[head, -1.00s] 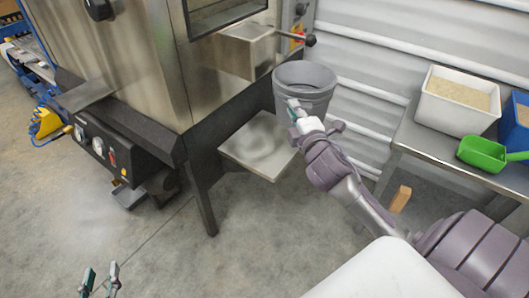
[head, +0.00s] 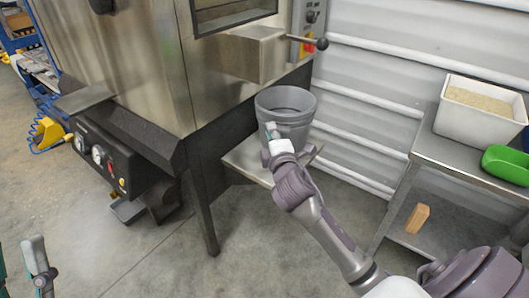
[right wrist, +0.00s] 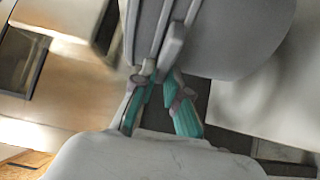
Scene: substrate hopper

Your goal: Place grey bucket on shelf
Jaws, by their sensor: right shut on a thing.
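The grey bucket (head: 285,108) is upright and looks empty in the head view. My right gripper (head: 272,134) is shut on its near side. In the right wrist view, the teal fingers (right wrist: 160,100) close at the bucket's side (right wrist: 220,40). The small metal shelf (head: 240,160) juts from the machine below the chute. The bucket is over the shelf's back right part and hides some of it. I cannot tell whether its base touches the shelf. My left gripper (head: 22,262) is empty at the lower left, with its fingers apart.
The steel machine (head: 130,60) stands left of and behind the bucket, with a box chute (head: 255,52) and black-knobbed lever (head: 321,44) above. A side table (head: 450,155) at right holds a white bin (head: 478,115) and a green scoop (head: 507,163). The floor in front is clear.

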